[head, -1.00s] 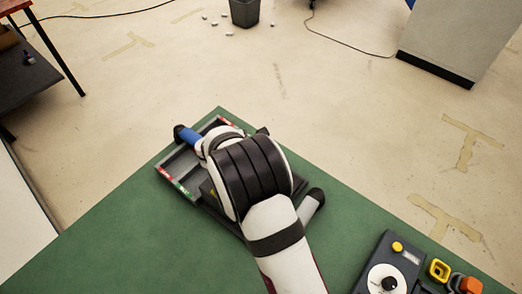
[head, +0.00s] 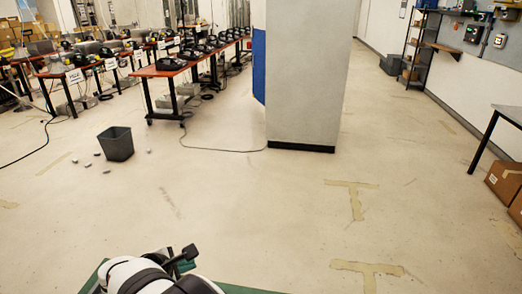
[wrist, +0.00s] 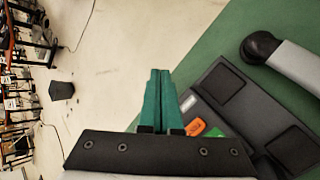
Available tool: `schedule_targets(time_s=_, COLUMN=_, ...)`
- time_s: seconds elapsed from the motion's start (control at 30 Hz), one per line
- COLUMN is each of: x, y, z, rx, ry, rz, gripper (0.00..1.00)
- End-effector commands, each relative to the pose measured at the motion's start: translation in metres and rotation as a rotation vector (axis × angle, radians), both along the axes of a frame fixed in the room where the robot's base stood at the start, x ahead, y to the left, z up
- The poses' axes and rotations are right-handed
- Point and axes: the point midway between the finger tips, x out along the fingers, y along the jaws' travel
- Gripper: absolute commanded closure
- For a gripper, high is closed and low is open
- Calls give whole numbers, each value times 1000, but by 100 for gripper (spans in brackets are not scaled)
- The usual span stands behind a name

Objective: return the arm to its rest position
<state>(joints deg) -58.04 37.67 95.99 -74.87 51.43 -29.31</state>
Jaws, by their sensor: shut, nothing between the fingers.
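My gripper (wrist: 158,98) shows in the wrist view with its two green fingers together and nothing between them. It points out past the edge of the green table (wrist: 210,52), with pale floor behind the fingertips. In the head view my white and black arm is at the bottom edge, over a small visible part of the green table (head: 236,289). The gripper's fingers cannot be made out there.
In the wrist view a dark phone base (wrist: 240,105) with orange and green labels lies right of the fingers. A grey handset (wrist: 290,58) with a black end is beyond it. In the head view a bin (head: 116,144) and a pillar (head: 308,75) stand on open floor.

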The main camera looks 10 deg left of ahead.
Motion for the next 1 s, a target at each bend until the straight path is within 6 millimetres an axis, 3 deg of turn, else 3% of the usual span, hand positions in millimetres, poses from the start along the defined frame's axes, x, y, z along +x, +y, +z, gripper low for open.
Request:
schedule_targets(time_s=0.03, x=10, y=-49, z=21, rx=66, ry=22, rz=-185, gripper=100)
schedule_targets(time_s=0.07, x=11, y=-81, z=31, rx=112, ry=40, rz=-311, gripper=100)
schedule_targets(time_s=0.1, x=7, y=-123, z=43, rx=172, ry=64, rz=-485, gripper=100)
schedule_targets(time_s=0.17, x=-10, y=-184, z=58, rx=271, ry=99, rz=-757, gripper=100)
schedule_targets(time_s=0.23, x=-47, y=-249, z=72, rx=399, ry=138, rz=-1097, gripper=100)
schedule_targets(time_s=0.3, x=-98, y=-298, z=81, rx=542, ry=182, rz=-1454, gripper=100)
schedule_targets(time_s=0.33, x=-123, y=-312, z=82, rx=605, ry=201, rz=-1606, gripper=100)
schedule_targets(time_s=0.4, x=-177, y=-328, z=83, rx=754, ry=251, rz=-1939, gripper=100)
schedule_targets(time_s=0.5, x=-227, y=-324, z=79, rx=912, ry=320, rz=-2263, gripper=100)
schedule_targets(time_s=0.53, x=-236, y=-321, z=78, rx=945, ry=335, rz=-2325, gripper=100)
schedule_targets(time_s=1.0, x=-240, y=-319, z=78, rx=962, ry=344, rz=-2357, gripper=100)
